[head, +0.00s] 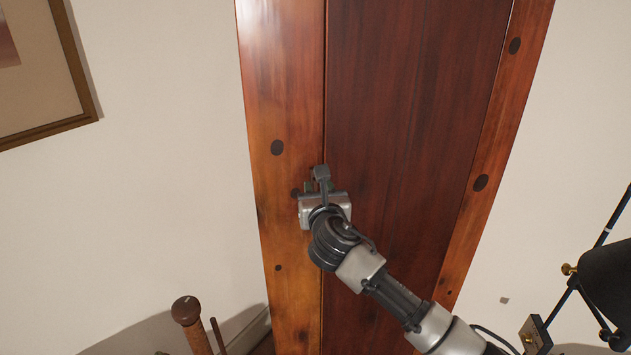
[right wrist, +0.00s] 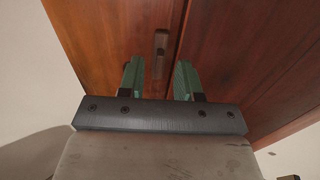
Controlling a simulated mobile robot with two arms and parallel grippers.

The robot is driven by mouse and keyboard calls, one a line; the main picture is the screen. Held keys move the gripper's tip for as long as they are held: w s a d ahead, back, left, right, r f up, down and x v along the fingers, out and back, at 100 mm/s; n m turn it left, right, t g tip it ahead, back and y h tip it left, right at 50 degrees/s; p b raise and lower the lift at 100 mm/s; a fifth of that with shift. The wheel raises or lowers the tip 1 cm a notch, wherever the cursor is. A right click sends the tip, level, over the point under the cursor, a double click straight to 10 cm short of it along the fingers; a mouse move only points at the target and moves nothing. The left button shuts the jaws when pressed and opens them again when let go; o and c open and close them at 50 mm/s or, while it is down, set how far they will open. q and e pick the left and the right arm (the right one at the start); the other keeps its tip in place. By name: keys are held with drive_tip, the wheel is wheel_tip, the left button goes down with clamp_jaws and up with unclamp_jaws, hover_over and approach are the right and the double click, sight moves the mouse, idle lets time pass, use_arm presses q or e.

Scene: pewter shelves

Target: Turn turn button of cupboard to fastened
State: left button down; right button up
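The cupboard (head: 420,90) is tall reddish-brown wood, with a dark door panel beside a lighter frame post (head: 280,90). In the right wrist view, the turn button (right wrist: 161,42) is a small dark bar on the wood. It lies roughly along the seam, just left of it, not across it. My right gripper (right wrist: 158,70) is open, its green fingers on either side of the button's lower part; contact cannot be told. In the head view, my right gripper (head: 315,185) is at the seam and mostly hides the button. My left gripper is not in view.
A framed picture (head: 50,128) hangs on the pale wall at left. A wooden post with a round knob (head: 186,312) stands at lower left. A black lamp (head: 606,275) on a wall bracket is at lower right.

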sight(315, 181)
drive_tip(key=shift+w+a, duration=0.15)
drive_tip(key=shift+w, duration=0.65)
drive_tip(key=shift+w+a, duration=0.1)
drive_tip(key=shift+w, duration=0.65)
clamp_jaws()
